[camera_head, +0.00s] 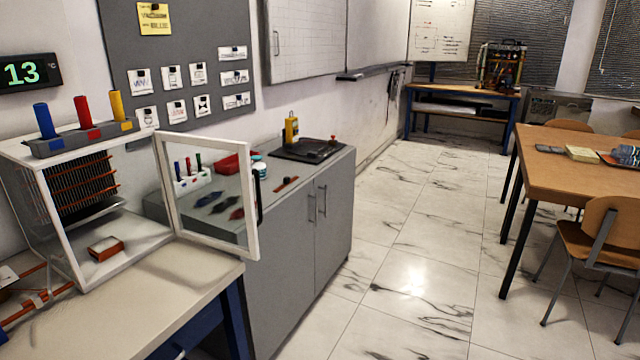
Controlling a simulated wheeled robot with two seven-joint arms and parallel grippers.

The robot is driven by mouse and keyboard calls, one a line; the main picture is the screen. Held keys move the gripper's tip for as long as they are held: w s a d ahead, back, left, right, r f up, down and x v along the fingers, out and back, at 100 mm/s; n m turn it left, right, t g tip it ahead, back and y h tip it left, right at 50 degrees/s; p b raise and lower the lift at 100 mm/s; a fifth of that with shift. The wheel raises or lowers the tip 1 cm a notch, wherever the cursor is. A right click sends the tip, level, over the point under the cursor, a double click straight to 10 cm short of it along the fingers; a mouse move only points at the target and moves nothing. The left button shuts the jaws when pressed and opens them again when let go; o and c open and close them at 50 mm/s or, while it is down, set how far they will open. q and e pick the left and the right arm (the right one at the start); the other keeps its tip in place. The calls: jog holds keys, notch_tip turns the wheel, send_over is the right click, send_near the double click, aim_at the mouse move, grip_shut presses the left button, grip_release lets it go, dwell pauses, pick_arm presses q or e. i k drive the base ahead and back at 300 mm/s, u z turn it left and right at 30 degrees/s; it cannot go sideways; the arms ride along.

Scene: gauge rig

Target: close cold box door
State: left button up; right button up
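The cold box (70,262) is a white-framed box with clear sides on the light bench at the left. Its door (250,190), a white frame with a clear pane, stands wide open, swung out to the right of the box. A dark handle (259,198) is on the door's outer right edge. Inside the box are dark fins with copper tubes (80,185) and a small orange-brown block (106,248) on the floor. Neither of my grippers is in view.
A grey cabinet (285,250) with a black plate (305,150) and small items stands behind the door. Blue, red and yellow cylinders (83,112) stand in a holder on the box. Marble floor (420,270) is clear between the cabinet and a wooden table (570,150) with chairs.

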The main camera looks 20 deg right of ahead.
aim_at(242, 148)
jog(key=z, duration=1.15)
jog(key=i, duration=2.55)
jog(key=u, duration=4.9)
jog(key=k, duration=1)
jog(key=z, duration=1.85)
jog(key=i, duration=0.1)
jog(key=u, duration=0.7)
